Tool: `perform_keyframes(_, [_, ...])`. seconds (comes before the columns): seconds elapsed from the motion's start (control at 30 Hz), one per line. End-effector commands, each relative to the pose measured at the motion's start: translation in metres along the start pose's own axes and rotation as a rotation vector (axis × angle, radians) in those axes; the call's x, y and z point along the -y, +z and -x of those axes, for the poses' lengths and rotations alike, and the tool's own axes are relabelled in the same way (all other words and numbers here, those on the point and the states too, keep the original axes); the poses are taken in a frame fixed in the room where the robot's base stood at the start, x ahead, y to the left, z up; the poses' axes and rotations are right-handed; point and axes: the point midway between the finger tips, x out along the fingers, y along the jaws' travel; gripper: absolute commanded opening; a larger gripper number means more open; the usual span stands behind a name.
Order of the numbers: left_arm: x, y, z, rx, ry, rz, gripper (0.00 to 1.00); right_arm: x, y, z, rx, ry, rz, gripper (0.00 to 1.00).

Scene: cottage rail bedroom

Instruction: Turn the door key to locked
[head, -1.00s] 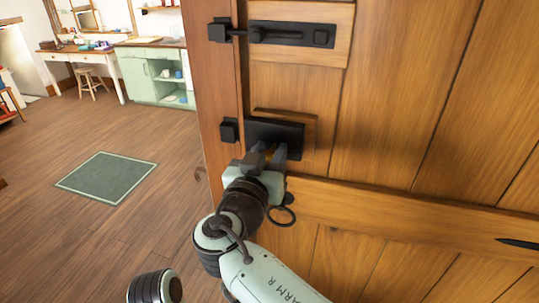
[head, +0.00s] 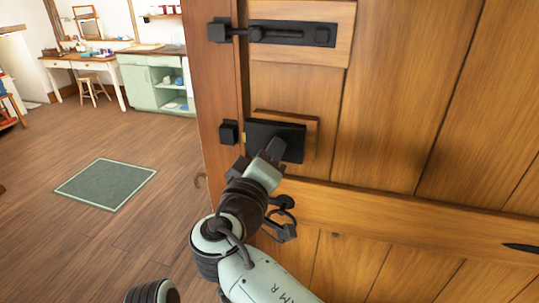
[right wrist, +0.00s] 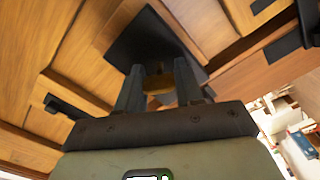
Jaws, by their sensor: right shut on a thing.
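The black lock plate (head: 288,140) is on the wooden door, with a square black keeper (head: 229,132) on the frame to its left. A small brass strip (head: 244,138) shows between plate and keeper. My right gripper (head: 272,150) is at the plate, rolled so that its fingers overlap in the head view. In the right wrist view, its two fingers (right wrist: 158,72) are shut on the brass-coloured key (right wrist: 158,84), in front of the dark lock plate (right wrist: 150,45). The key is hidden behind the fingers in the head view. My left gripper is out of view.
A black latch (head: 290,34) is above the lock. A dark ring handle (head: 284,202) is close beside my right wrist. The floor at left is open, with a green rug (head: 106,184). A green cabinet (head: 140,85) and desk stand far back.

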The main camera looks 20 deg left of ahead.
Motion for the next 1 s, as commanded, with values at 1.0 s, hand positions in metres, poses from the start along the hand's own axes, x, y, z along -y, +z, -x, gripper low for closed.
perform_keyframes(1.0, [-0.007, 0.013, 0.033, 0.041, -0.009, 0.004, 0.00, -0.001, -0.001, 0.000, 0.001, 0.000, 0.967, 0.06])
